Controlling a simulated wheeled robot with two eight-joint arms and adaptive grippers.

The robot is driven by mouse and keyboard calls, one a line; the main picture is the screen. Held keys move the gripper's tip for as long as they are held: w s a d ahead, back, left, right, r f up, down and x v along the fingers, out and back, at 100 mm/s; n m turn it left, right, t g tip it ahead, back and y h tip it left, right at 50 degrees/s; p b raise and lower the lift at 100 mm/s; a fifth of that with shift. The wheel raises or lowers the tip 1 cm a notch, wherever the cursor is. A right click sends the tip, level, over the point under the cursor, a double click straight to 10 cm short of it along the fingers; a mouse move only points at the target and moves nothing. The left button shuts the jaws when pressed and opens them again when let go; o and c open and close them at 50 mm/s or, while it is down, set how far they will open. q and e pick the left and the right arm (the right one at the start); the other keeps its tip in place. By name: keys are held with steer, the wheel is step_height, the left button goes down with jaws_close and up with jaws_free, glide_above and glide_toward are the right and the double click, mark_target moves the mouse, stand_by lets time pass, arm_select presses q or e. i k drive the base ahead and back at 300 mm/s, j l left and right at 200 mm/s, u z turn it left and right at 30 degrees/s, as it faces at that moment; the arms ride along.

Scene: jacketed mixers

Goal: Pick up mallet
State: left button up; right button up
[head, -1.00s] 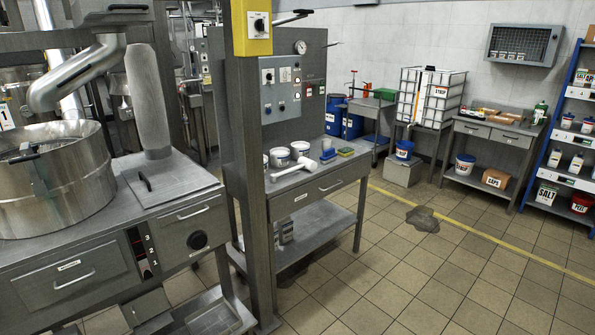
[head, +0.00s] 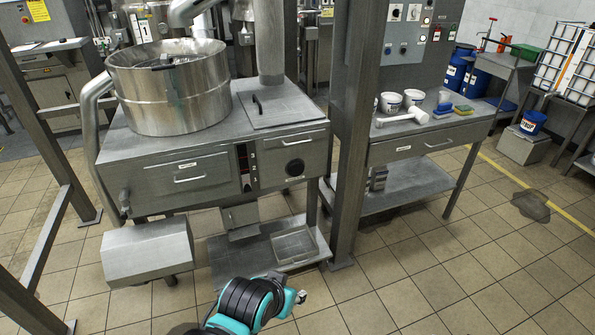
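A white mallet (head: 404,117) lies on the grey steel bench (head: 425,143) right of the middle in the head view. Its head points right and its handle points left, close to the bench's left front side. Nothing is touching it from my side. A teal and black part of one of my arms shows at the bottom middle, well below and left of the bench. Neither of my grippers can be made out.
White tubs (head: 391,102), a blue item (head: 443,109) and a yellow-green sponge (head: 463,110) stand near the mallet. A steel post (head: 355,130) rises at the bench's left end, beside the jacketed mixer (head: 170,88). The tiled floor in front is clear, with a dark puddle (head: 531,205) at right.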

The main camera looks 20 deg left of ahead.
mark_target(419, 117)
steer(key=u, duration=0.4)
steer(key=i+l+u, duration=0.3)
steer(key=u, duration=0.15)
steer(key=i+l+u, duration=0.5)
